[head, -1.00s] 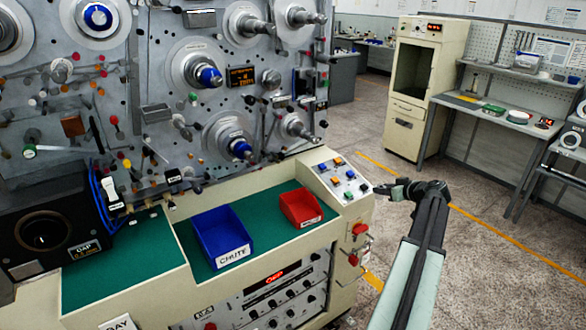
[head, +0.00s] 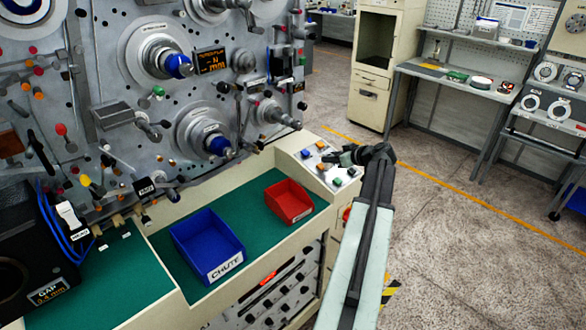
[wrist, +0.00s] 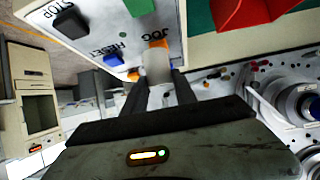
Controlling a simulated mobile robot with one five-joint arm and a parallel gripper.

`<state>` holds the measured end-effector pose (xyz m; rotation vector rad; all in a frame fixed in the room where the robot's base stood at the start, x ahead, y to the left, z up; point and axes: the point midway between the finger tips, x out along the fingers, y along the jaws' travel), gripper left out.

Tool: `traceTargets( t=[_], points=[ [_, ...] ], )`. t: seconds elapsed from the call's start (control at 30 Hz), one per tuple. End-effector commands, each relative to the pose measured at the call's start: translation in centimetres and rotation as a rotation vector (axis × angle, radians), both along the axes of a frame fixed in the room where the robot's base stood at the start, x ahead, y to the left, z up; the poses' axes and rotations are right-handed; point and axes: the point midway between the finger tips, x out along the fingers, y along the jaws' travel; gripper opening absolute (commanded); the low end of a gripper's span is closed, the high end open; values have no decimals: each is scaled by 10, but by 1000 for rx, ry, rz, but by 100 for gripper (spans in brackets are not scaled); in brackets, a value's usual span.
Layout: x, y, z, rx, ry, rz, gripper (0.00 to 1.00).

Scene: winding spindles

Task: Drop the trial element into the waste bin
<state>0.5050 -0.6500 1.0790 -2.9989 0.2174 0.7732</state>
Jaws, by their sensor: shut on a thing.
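My gripper (head: 332,158) is over the button panel at the right end of the bench, to the right of the red bin. In the wrist view my gripper (wrist: 158,82) is shut on a small pale, translucent piece (wrist: 157,64), probably the trial element. The piece is too small to make out in the head view. The red bin (head: 289,202) stands on the green mat with a small label too blurred to read, so I cannot confirm it is the waste bin. It shows partly at the top of the wrist view (wrist: 245,12).
A blue bin marked CHUTE (head: 207,247) stands left of the red one. The button panel (head: 318,170) has coloured buttons. The machine face (head: 165,95), with protruding spindles and rollers, rises behind the bench. Open floor (head: 470,250) lies to the right.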

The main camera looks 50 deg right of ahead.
Motion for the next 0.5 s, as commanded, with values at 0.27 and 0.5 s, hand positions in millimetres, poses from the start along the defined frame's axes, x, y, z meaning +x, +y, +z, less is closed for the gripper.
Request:
traceTargets(
  t=[0.27,0.5],
  points=[
    [29,122,18,2,3,287,0],
    [35,179,25,1,-5,438,0]
  ],
)
